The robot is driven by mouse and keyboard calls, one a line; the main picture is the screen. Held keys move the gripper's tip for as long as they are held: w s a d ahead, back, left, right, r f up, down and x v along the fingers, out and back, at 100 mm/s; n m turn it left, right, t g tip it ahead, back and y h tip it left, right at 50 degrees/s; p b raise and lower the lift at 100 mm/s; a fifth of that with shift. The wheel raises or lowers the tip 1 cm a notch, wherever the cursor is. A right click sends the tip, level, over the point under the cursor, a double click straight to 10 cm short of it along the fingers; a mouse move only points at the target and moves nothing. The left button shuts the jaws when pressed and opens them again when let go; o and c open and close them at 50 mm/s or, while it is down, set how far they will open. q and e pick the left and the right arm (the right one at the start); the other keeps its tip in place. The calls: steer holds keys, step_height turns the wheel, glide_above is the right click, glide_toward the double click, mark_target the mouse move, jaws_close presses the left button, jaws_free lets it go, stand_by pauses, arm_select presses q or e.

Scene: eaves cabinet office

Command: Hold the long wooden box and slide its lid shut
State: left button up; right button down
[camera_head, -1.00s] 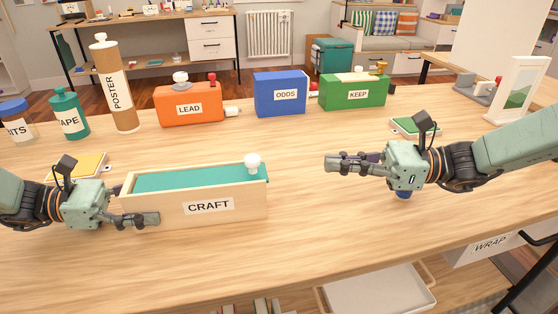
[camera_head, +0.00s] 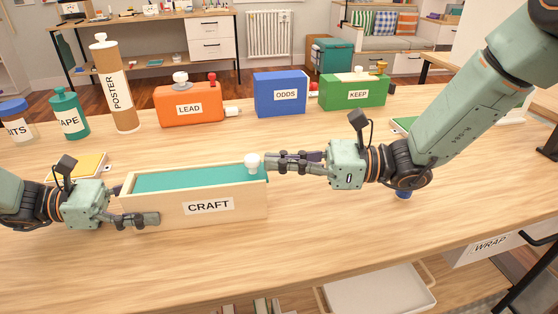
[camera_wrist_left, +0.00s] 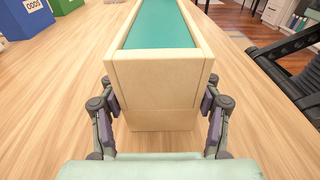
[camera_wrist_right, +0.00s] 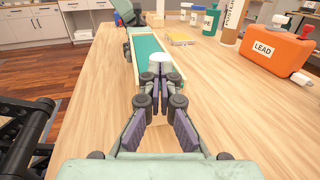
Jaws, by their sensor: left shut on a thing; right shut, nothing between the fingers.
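The long wooden box (camera_head: 237,212), labelled CRAFT, lies on the table with its length running left to right. Its teal lid (camera_head: 190,178) sits just below the rim, with a white knob (camera_head: 252,162) at the right end. My left gripper (camera_head: 150,206) is shut on the box's left end; the left wrist view shows its fingers (camera_wrist_left: 162,125) on both sides of the box end. My right gripper (camera_head: 272,163) is shut and empty, its fingertips at the right side of the knob. In the right wrist view the fingertips (camera_wrist_right: 160,78) are right before the knob (camera_wrist_right: 161,62); contact is unclear.
Behind the box stand an orange LEAD case (camera_head: 190,106), a blue ODDS box (camera_head: 279,94) and a green KEEP box (camera_head: 353,92). A POSTER tube (camera_head: 117,90) and jars stand at the back left. The table in front of the box is clear.

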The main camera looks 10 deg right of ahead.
steer(key=shift+a, duration=0.3)
steer(key=shift+x, duration=1)
steer(key=shift+s, duration=0.2)
arm_select(q)
steer(key=shift+d, duration=0.1)
arm_select(e)
steer(key=shift+f, duration=0.1)
steer(key=v, duration=1.4)
steer(key=shift+w+r, duration=0.15)
steer(key=shift+r, duration=0.05)
steer(key=shift+d, duration=0.15)
